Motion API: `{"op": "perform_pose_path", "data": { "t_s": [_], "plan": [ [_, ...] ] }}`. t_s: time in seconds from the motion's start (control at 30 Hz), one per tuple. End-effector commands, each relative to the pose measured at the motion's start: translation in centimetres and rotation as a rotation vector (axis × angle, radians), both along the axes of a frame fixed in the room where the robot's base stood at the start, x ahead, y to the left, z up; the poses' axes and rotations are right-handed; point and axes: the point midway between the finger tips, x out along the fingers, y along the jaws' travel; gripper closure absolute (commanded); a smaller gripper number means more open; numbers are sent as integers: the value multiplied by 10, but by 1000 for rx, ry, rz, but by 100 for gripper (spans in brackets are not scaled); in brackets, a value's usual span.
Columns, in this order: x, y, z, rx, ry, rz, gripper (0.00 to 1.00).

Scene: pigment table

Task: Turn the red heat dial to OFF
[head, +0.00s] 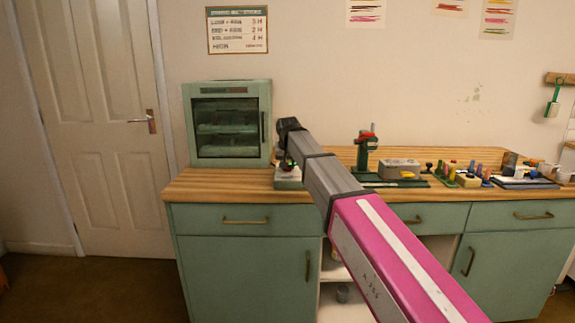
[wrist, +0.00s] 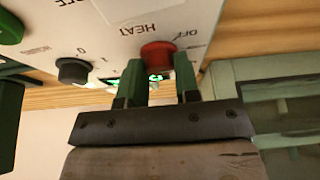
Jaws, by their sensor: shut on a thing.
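The red heat dial (wrist: 158,52) sits on a pale panel (wrist: 120,22) marked HEAT, with an OFF mark beside the dial at its right in the wrist view. My gripper (wrist: 158,76) has one green finger on each side of the dial and is shut on it. The dial's pointer cannot be made out. In the head view my gripper (head: 288,163) is low over the pale control box (head: 288,183) on the worktop, and the dial is too small to tell there.
A black knob (wrist: 73,70) and a green button (wrist: 10,27) are on the panel's left side in the wrist view. A green oven-like cabinet (head: 230,124) stands left of the control box. A green press (head: 366,148) and several pigment items stand to the right on the wooden worktop (head: 215,183).

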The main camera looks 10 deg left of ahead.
Motion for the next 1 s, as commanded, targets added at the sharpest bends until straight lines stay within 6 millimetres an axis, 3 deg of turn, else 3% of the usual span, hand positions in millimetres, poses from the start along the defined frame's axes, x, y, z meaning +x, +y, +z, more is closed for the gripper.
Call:
{"op": "perform_pose_path", "data": {
  "t_s": [1.0],
  "plan": [
    [3, -4, 0, 1, 0, 698, 94]
  ]
}}
